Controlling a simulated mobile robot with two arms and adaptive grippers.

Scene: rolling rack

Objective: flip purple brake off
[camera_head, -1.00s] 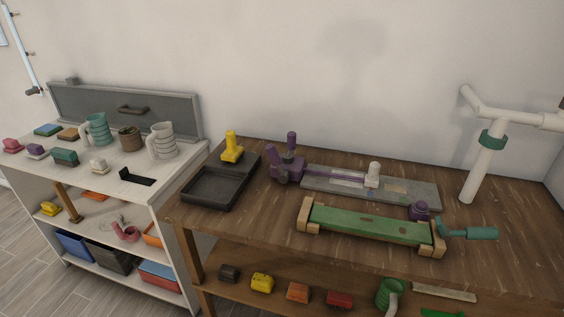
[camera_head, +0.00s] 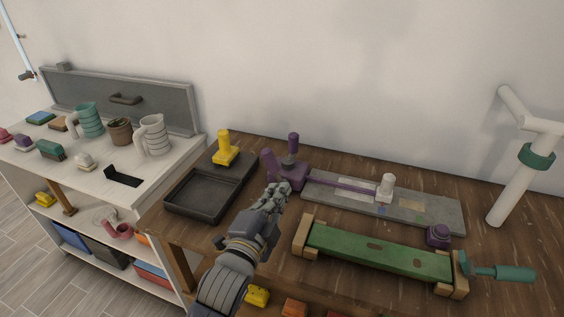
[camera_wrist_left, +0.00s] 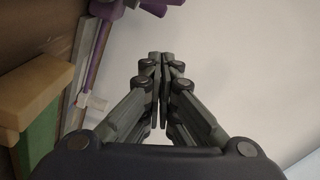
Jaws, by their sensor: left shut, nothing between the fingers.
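The purple brake (camera_head: 283,168) stands on the wooden table at the left end of a grey slab (camera_head: 410,208). In the left wrist view the closed fingers (camera_wrist_left: 160,62) point ahead, with purple parts (camera_wrist_left: 108,30) of the brake at the upper left. My right gripper is not in view.
A black tray (camera_head: 172,205) with a yellow-handled piece (camera_head: 226,150) is left of the brake. A green board in a wooden frame (camera_head: 380,252) lies in front of the slab. A white pipe stand (camera_head: 508,190) rises at the right.

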